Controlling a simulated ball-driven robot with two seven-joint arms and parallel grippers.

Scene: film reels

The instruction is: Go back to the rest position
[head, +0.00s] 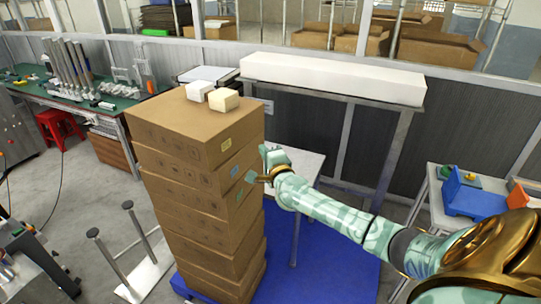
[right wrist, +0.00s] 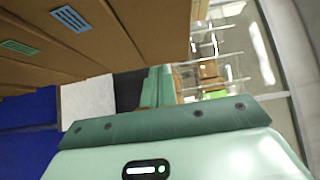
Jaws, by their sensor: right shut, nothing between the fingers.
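My right arm reaches in from the lower right of the head view, pale green with gold joints. My right gripper (head: 264,152) is at the right side of the tall stack of brown cardboard boxes (head: 197,150). In the right wrist view my right gripper (right wrist: 158,86) has its green fingers together, with nothing held. The boxes (right wrist: 110,35) show close by at the upper left there, with a blue label and a green label. I cannot tell whether the gripper touches them. My left gripper is not in view.
The stack stands on a blue platform (head: 330,270). Two small pale blocks lie on top of it. Behind is a small table (head: 300,165) and a long white box (head: 335,78) on a stand. A side table at right holds blue and orange items (head: 475,197). A green workbench is at left.

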